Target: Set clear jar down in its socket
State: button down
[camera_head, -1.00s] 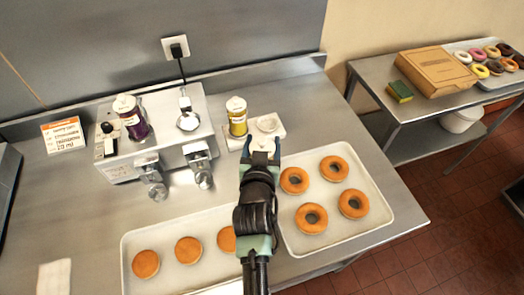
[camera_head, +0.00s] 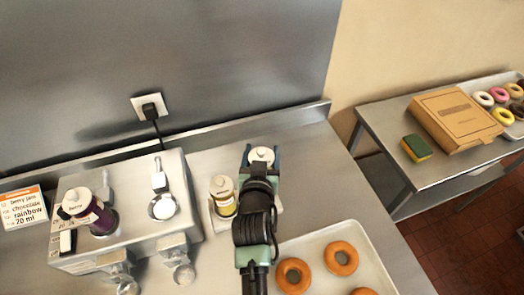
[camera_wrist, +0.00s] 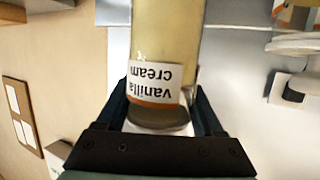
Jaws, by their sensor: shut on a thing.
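The clear jar (camera_head: 261,153) has a white lid with a knob. In the wrist view it holds pale cream contents and an upside-down "vanilla cream" label (camera_wrist: 153,84). My gripper (camera_head: 261,163) is shut on the jar, with a finger on each side, also seen in the wrist view (camera_wrist: 160,100). The jar is over the right part of a white holder (camera_head: 219,228), beside a yellow jar (camera_head: 223,196). My gripper and arm hide its lower part and the socket, so I cannot tell whether the jar touches the socket.
A tray (camera_head: 310,243) of doughnuts lies in front at right. A wall (camera_head: 240,60) stands behind. A side table (camera_head: 377,125) bears a box (camera_head: 460,118) and sponge (camera_head: 416,148).

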jog(key=shift+s+f+b, duration=0.15)
jog(key=shift+f+b, duration=1.65)
jog(key=shift+f, duration=0.4)
jog(key=shift+f+b, duration=1)
jog(key=shift+b, duration=0.05)
dwell(0.4)
